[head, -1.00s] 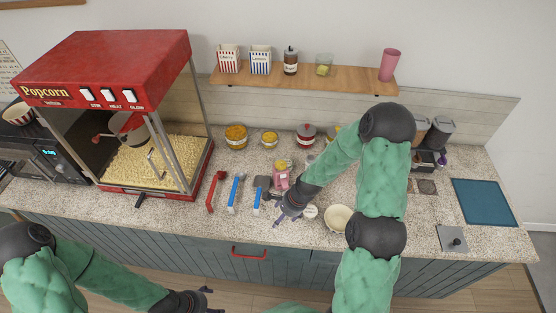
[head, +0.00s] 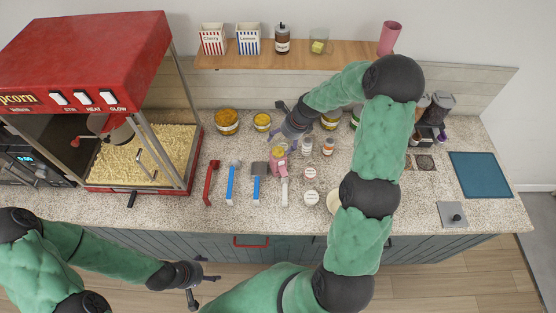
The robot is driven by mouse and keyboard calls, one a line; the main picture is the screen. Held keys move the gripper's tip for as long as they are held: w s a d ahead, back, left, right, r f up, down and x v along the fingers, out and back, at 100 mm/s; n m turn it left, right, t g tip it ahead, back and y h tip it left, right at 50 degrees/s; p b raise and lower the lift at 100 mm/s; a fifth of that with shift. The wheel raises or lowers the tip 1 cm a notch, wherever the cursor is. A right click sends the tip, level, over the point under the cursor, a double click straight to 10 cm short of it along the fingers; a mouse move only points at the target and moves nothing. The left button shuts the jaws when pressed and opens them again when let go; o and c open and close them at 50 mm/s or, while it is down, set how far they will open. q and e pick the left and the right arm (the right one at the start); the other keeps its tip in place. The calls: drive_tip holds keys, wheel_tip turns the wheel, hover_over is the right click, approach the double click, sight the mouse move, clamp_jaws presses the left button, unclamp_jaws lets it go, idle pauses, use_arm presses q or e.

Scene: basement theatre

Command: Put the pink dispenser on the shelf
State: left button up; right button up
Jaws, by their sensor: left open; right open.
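The pink dispenser (head: 279,163) stands on the speckled counter in the head view, with a yellowish upper part. The wooden shelf (head: 352,56) is on the wall above the back of the counter. My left gripper (head: 204,278) is open and empty, low in front of the cabinet.
Small jars (head: 310,174) and blue-handled tools (head: 231,184) flank the dispenser. A popcorn machine (head: 90,60) stands left.

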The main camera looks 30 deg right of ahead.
sight(280, 146)
drive_tip(key=shift+s+x, duration=0.2)
drive_tip(key=shift+x, duration=1.2)
drive_tip(key=shift+s+x, duration=0.2)
drive_tip(key=shift+x, duration=1.2)
drive_tip(key=shift+f, duration=0.1)
clamp_jaws()
